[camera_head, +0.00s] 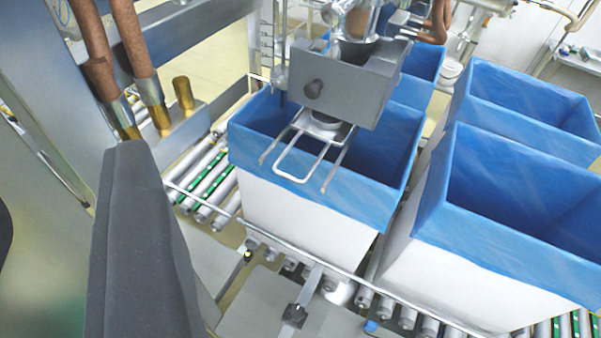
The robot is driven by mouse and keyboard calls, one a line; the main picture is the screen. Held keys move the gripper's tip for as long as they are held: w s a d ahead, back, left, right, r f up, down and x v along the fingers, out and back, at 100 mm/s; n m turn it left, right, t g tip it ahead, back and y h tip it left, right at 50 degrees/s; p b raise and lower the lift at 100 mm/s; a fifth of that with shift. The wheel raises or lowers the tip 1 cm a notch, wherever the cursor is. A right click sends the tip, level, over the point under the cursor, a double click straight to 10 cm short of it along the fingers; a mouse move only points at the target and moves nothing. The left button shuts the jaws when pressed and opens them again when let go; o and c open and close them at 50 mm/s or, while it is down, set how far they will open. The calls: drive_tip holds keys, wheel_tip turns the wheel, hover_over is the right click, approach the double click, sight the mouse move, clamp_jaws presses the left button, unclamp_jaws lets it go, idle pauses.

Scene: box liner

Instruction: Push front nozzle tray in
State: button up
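The front nozzle tray (296,178) is a thin metal wire loop with side rails. It sticks out toward me from under a grey metal nozzle housing (335,86) with a dark knob on its face. The tray hangs over the opening of a blue-lined white box (310,222). One dark grey finger of my gripper (145,240) shows large at the left, well apart from the tray. A dark edge at the far left border may be the other finger. Most of the gripper is cut off, so its opening is hidden.
More blue-lined boxes (500,190) stand at the right and behind. A roller conveyor (205,180) runs under the boxes, with a metal rail in front. Copper-coloured pipes (130,45) and a steel frame stand at the upper left, close to my finger.

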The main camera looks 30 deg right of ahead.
drive_tip(key=w+a+f, duration=0.2)
drive_tip(key=w+f, duration=0.1)
drive_tip(key=m+t+h+b, duration=0.2)
drive_tip(key=m+h+b, duration=0.75)
drive_tip(key=m, duration=1.35)
approach(293, 177)
drive_tip(key=shift+f+p+x, duration=0.15)
drive_tip(key=shift+p+x, duration=2.1)
drive_tip(key=shift+x, duration=0.3)
drive_tip(key=shift+f+p+x, duration=0.1)
drive_tip(key=shift+p+x, duration=2.1)
drive_tip(key=shift+x, duration=0.35)
clamp_jaws()
